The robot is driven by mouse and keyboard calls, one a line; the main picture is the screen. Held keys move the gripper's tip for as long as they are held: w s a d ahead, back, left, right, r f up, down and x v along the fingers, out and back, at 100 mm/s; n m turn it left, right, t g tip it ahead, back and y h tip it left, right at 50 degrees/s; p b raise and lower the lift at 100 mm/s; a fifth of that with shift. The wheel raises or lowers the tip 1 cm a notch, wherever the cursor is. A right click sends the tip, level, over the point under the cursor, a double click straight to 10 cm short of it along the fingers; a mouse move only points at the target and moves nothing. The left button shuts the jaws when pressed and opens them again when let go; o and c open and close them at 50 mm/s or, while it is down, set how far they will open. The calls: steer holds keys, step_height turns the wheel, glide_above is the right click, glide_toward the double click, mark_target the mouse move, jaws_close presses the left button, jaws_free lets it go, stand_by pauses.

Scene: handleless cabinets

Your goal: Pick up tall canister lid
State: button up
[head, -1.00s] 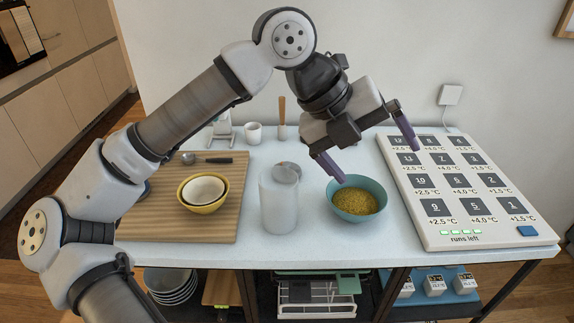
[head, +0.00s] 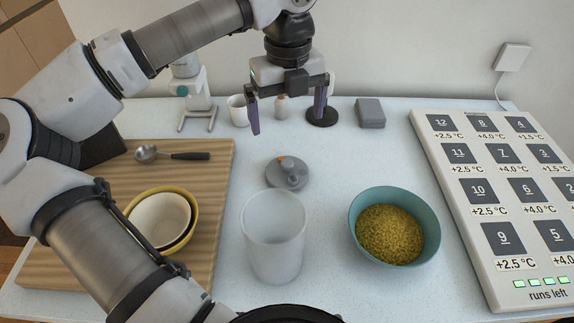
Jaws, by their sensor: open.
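The grey round lid (head: 288,173) with a raised knob and a small orange mark lies on the white table, just behind the tall canister. The tall canister (head: 275,245) is a translucent whitish cylinder standing upright with its top open. My gripper (head: 287,118) is open and empty, pointing down, with its two purple fingers spread. In the picture it is above and behind the lid, apart from it. The exact height of the fingertips over the table is hard to tell.
A teal bowl of yellow grains (head: 428,228) stands right of the canister. A wooden board (head: 212,190) at left holds nested bowls (head: 161,220) and a spoon (head: 172,154). A large numbered panel (head: 470,195) is at right. A white cup (head: 238,110) and grey block (head: 370,113) stand behind.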

mark_target(287, 162)
step_height(287, 162, down, 9)
steer(key=shift+f+p, duration=0.1)
steer(key=shift+p, duration=0.6)
steer(key=shift+f+p, duration=1.15)
steer(key=shift+f, duration=1.5)
steer(key=c, duration=0.9)
steer(key=shift+o, duration=0.2)
steer(key=shift+a+r, duration=0.1)
